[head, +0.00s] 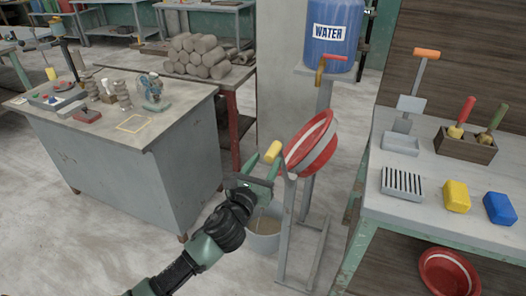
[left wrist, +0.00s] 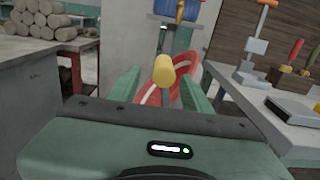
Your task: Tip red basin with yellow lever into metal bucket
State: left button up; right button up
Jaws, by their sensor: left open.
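The red basin (head: 312,143) with a pale band hangs tilted on a grey metal stand (head: 287,230). Its yellow lever handle (head: 273,152) sticks out to the left; in the left wrist view the yellow end (left wrist: 165,71) appears between my fingers, with the basin (left wrist: 154,94) behind. My left gripper (head: 258,172) is open around or just short of the handle; I cannot tell whether it touches. The metal bucket (head: 263,241) stands on the floor below, partly hidden by my left arm and the stand. My right gripper is not in view.
A grey cabinet (head: 140,150) with small tools stands left. A blue water container (head: 334,40) with a tap is behind the basin. A workbench (head: 420,200) with brushes and blocks is right, another red basin (head: 449,272) below it. Floor is clear in front.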

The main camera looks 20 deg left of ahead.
aim_at(276, 148)
pick_arm(q)
jog(key=shift+w+d+r, duration=0.1)
jog(key=shift+w+d, duration=0.1)
jog(key=shift+w, duration=0.35)
jog(key=w, duration=0.6)
jog(key=shift+w+d, duration=0.2)
jog(key=shift+w, duration=0.2)
grip_shut()
dwell(0.6)
